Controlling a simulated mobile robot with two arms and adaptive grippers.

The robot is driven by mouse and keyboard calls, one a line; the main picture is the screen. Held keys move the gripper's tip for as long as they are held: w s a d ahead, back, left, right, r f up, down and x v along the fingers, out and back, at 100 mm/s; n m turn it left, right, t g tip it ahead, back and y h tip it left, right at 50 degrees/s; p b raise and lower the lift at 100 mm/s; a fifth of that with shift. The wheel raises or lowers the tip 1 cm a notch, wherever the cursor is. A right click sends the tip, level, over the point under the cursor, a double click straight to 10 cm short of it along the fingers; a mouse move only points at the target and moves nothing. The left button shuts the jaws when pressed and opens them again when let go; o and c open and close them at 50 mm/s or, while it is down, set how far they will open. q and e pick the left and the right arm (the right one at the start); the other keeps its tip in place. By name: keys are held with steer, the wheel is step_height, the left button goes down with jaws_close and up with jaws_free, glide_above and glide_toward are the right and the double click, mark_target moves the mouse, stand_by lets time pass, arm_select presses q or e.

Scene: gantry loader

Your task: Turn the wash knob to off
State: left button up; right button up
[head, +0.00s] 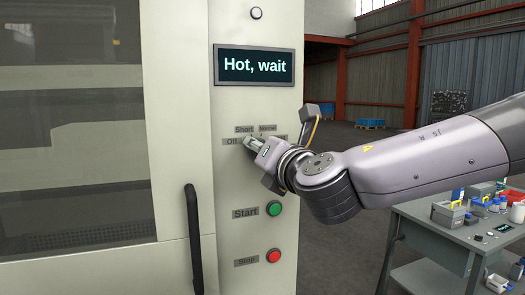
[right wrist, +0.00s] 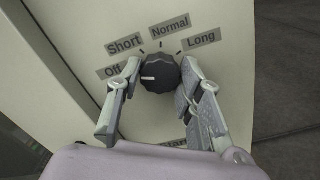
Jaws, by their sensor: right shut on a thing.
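The wash knob (right wrist: 161,73) is a dark round knob on the pale panel, ringed by the labels Off (right wrist: 113,71), Short (right wrist: 124,44), Normal (right wrist: 170,26) and Long (right wrist: 202,39). Its white pointer mark faces left, on the side of the Off label. A finger hides the tick there, so exact alignment is unclear. My right gripper (right wrist: 157,87) is shut on the knob, one finger on each side. In the head view my right gripper (head: 254,145) reaches the panel from the right and hides the knob. My left gripper is not in view.
A display (head: 255,66) reads "Hot, wait" above the knob. A green Start button (head: 274,209) and a red Stop button (head: 274,256) sit below. A black door handle (head: 194,240) stands at left. A grey table (head: 440,233) with several items is at right.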

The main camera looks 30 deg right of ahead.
steer(key=shift+f, duration=0.25)
steer(key=o, duration=1.2)
steer(key=shift+r, duration=0.15)
steer(key=shift+c, duration=0.2)
steer(key=v, duration=0.7)
steer(key=shift+s, duration=0.3)
